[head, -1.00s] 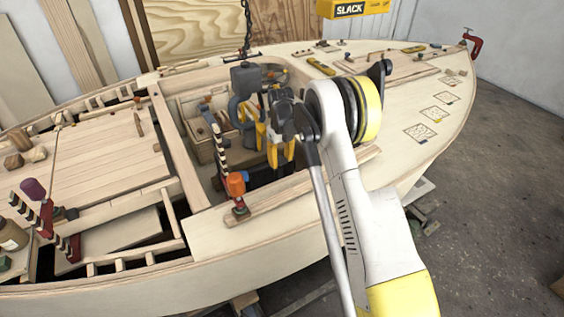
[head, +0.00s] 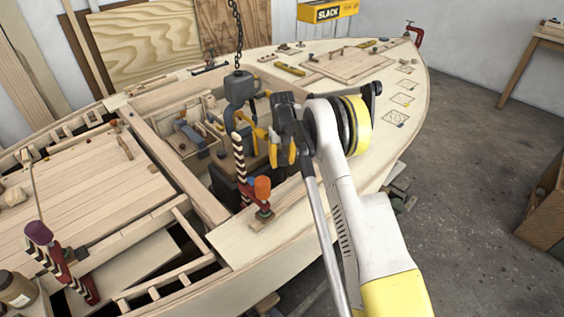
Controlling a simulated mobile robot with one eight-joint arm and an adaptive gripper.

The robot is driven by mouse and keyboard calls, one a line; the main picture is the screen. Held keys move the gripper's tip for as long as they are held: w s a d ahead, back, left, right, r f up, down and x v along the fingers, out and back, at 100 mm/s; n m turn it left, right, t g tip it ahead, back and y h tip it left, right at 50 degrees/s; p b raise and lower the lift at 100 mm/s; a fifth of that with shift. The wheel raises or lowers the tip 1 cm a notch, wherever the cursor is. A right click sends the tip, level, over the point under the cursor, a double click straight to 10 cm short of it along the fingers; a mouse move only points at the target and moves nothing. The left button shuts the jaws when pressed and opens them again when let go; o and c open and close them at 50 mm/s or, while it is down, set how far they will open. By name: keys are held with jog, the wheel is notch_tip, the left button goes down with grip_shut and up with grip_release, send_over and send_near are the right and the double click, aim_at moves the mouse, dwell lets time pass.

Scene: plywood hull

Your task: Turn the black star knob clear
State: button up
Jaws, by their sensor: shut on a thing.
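My gripper (head: 281,153) is over the open cockpit of the plywood hull (head: 270,250), with its yellow fingers pointing down. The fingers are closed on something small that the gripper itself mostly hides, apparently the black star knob. I cannot make out the knob's star shape or how far it is turned. A dark box-like part (head: 224,184) lies below and left of the fingers, inside the cockpit.
A clamp with an orange handle (head: 262,188) and a striped bar (head: 238,160) stand close by the gripper on the near cockpit edge. A grey hoist block (head: 239,88) hangs on a chain just left of my gripper. Small tools lie on the foredeck.

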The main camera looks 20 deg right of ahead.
jog(key=shift+w+a+r, duration=0.1)
jog(key=shift+w+a, duration=0.1)
jog(key=o, duration=1)
jog(key=shift+o, duration=0.4)
jog(key=shift+w, duration=0.1)
jog(key=shift+d+r, duration=0.1)
jog(key=shift+r, duration=0.05)
notch_tip(320, 180, up, 12)
jog(key=shift+f, duration=0.2)
